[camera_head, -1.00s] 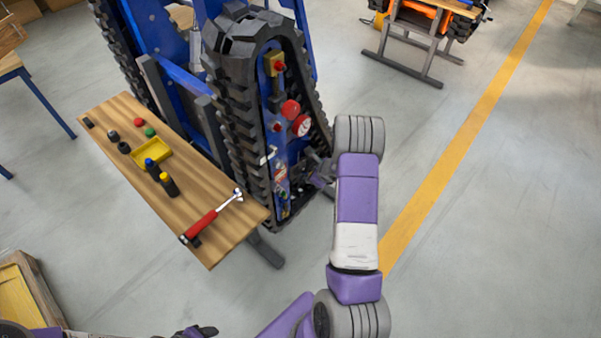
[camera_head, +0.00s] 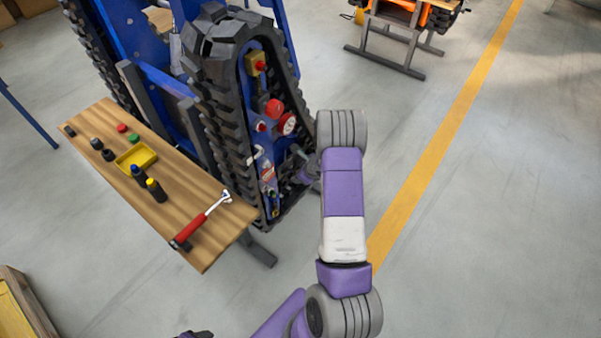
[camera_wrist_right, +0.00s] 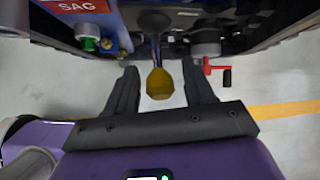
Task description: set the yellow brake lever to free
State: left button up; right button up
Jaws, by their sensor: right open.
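The yellow brake lever's faceted knob (camera_wrist_right: 160,83) stands out on a dark stem in the right wrist view. My right gripper (camera_wrist_right: 159,68) is open, with one finger on each side of the knob and a visible gap to both. In the head view my right gripper (camera_head: 300,168) is at the blue panel inside the track loop, mostly hidden by my arm. I cannot make out the lever clearly there. A dark tip at the bottom edge, seemingly my left gripper (camera_head: 195,334), is cut off.
The tracked carrier's black track (camera_head: 215,110) surrounds the panel. A red-handled crank (camera_wrist_right: 217,72) is right of the knob, and a green button (camera_wrist_right: 88,43) is left. A wooden bench (camera_head: 200,245) with a red-handled wrench (camera_head: 198,226) stands left.

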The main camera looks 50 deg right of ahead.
jog(key=v, duration=0.7)
jog(key=shift+r+p, duration=0.25)
jog(key=shift+p, duration=0.15)
jog(key=shift+s, duration=0.1)
